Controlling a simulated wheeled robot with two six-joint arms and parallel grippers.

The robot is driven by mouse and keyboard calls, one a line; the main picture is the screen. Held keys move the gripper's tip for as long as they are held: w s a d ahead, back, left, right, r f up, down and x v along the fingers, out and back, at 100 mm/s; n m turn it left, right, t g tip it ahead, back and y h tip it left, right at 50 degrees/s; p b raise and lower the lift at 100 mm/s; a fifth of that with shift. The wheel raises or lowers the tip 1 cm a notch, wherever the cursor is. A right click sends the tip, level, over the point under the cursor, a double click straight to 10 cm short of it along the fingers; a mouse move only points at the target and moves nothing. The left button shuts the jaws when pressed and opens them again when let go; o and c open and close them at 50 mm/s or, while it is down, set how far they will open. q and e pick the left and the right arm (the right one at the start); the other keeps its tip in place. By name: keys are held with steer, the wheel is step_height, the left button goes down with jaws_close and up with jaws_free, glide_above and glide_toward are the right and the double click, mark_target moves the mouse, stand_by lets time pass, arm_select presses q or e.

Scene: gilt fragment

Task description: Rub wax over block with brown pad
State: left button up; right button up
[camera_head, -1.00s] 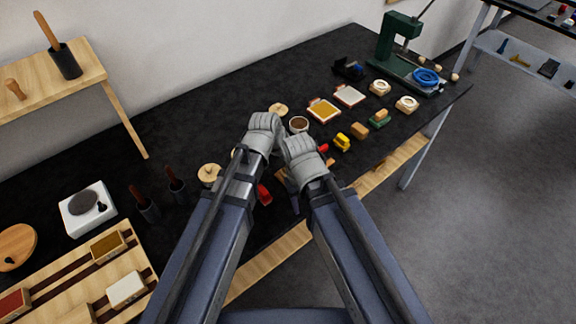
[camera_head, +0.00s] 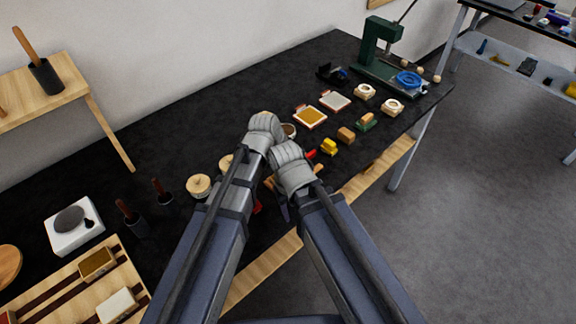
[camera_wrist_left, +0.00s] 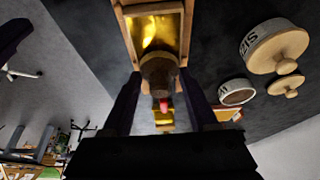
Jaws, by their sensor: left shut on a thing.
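A block with a shiny gold face and a wooden rim (camera_wrist_left: 155,28) lies past my left fingertips in the left wrist view. My left gripper (camera_wrist_left: 158,95) is shut on a dark brown rounded pad (camera_wrist_left: 158,68), which overlaps the block's near end; I cannot tell whether they touch. In the head view my left gripper (camera_head: 264,132) hides the pad and most of the block. My right gripper (camera_head: 290,165) is close beside it, its fingers hidden. An open pot with brown contents, perhaps the wax (camera_head: 289,130), stands just behind the grippers; it also shows in the wrist view (camera_wrist_left: 236,92).
Lidded jars (camera_head: 199,185) stand left of my arms. A yellow block (camera_head: 329,146), tan block (camera_head: 346,135) and framed gold panel (camera_head: 310,117) lie to the right. A green press (camera_head: 380,45) stands at the far end. The back middle of the black table is clear.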

arm_select(q)
steer(key=shift+w+d, duration=0.8)
steer(key=shift+d, duration=0.35)
arm_select(e)
steer(key=shift+a+r, duration=0.1)
arm_select(q)
steer(key=shift+d+f, duration=0.1)
arm_select(e)
steer(key=shift+f, duration=0.2)
arm_select(q)
steer(key=shift+s+a, duration=1.05)
steer(key=shift+a, duration=0.3)
arm_select(e)
steer(key=shift+w+r, duration=0.1)
steer(key=shift+r, duration=0.05)
arm_select(q)
steer(key=shift+a, duration=0.1)
steer(key=shift+a, duration=0.1)
steer(key=shift+s+a, duration=1.05)
steer(key=shift+a, duration=0.2)
steer(key=shift+a, duration=0.1)
